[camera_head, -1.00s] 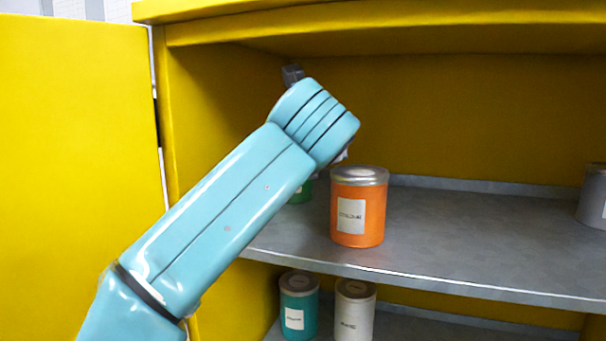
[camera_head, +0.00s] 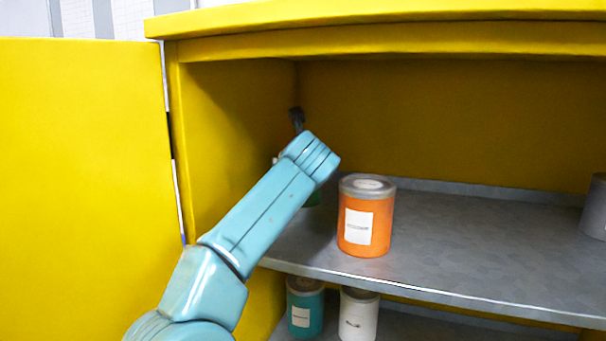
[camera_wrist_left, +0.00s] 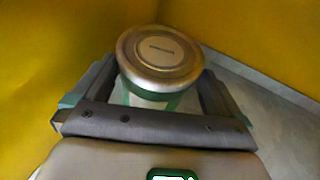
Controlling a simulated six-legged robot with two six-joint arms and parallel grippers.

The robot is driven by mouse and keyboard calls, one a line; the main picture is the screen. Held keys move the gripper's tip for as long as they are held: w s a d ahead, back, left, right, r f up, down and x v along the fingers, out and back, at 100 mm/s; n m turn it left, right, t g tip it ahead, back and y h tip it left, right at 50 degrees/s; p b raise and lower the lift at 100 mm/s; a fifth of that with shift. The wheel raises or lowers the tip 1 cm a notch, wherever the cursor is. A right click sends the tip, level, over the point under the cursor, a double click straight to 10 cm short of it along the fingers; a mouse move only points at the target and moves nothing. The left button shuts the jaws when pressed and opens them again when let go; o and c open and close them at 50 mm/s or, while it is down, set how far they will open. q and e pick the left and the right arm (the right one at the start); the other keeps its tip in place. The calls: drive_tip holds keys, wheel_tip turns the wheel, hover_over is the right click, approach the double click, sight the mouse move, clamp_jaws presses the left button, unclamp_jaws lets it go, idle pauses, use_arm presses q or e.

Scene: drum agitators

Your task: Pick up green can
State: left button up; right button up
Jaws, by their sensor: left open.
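The green can (camera_head: 313,196) stands on the upper shelf near the left wall of the cabinet. In the head view my left arm hides most of it, and only a green sliver shows. In the left wrist view the green can (camera_wrist_left: 158,58) shows its round metal lid and a little of its green side. My left gripper (camera_wrist_left: 157,76) is open, with one finger on each side of the can. Whether the fingers touch it I cannot tell. In the head view the jaws are mostly hidden behind the wrist. My right gripper is not in view.
An orange can (camera_head: 366,216) stands close to the right of my left wrist on the shelf (camera_head: 460,240). A grey can (camera_head: 595,208) is at the far right. A teal can (camera_head: 305,308) and a white can (camera_head: 358,315) stand below. The yellow door (camera_head: 85,180) is at left.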

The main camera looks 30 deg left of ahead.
use_arm(q)
drive_tip(key=shift+w+a+f+p, duration=0.2)
drive_tip(key=shift+w+a, duration=0.2)
drive_tip(key=shift+a, duration=0.15)
drive_tip(key=shift+w+a+f+p, duration=0.2)
drive_tip(key=shift+w+a, duration=0.15)
drive_tip(key=shift+a, duration=0.2)
drive_tip(key=shift+w+d, duration=0.2)
drive_tip(key=shift+d, duration=0.05)
drive_tip(key=shift+s+a+r, duration=0.15)
drive_tip(key=shift+s, duration=0.05)
drive_tip(key=c, duration=1.1)
drive_tip(key=shift+w, duration=0.15)
drive_tip(key=shift+r, duration=0.1)
